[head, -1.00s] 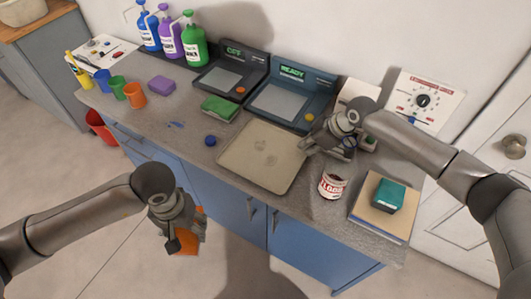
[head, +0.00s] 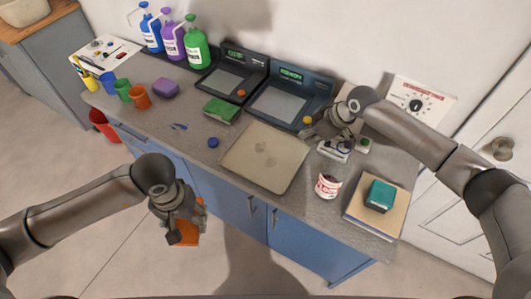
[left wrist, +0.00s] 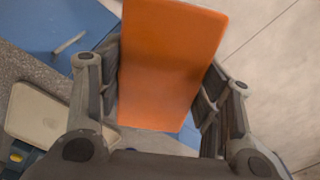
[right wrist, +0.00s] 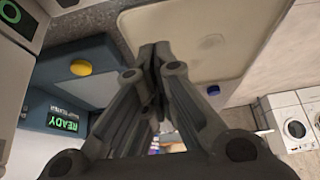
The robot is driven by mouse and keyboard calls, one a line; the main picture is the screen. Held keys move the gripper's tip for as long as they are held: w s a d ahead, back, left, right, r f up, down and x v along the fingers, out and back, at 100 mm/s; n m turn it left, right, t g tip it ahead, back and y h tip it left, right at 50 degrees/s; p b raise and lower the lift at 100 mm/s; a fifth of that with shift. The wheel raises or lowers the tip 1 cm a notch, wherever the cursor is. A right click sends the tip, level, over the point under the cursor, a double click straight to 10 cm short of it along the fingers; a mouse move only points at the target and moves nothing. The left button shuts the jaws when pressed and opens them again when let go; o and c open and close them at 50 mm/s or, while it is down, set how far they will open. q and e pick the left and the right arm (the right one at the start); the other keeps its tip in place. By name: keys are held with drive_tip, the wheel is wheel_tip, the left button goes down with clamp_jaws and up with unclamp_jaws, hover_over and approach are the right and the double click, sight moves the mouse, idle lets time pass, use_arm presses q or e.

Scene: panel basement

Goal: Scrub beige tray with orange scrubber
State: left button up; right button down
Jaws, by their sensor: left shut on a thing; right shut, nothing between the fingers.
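The beige tray (head: 265,158) lies flat on the grey counter, with a few faint darker spots near its middle. It also shows in the left wrist view (left wrist: 40,118) and in the right wrist view (right wrist: 215,35). The orange scrubber (left wrist: 165,65) is clamped between the fingers of my left gripper (head: 186,228), which holds it in the air in front of the counter, away from the tray. My right gripper (head: 335,145) is shut and empty, above the counter just right of the tray. In the right wrist view, its closed fingertips (right wrist: 155,50) overlap the tray's edge.
A red-and-white can (head: 328,184) stands right of the tray, close to my right gripper. A teal block (head: 380,195) sits on a stack at the counter's right end. Two dark devices (head: 290,97) stand behind.

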drive_tip(key=v, duration=1.2)
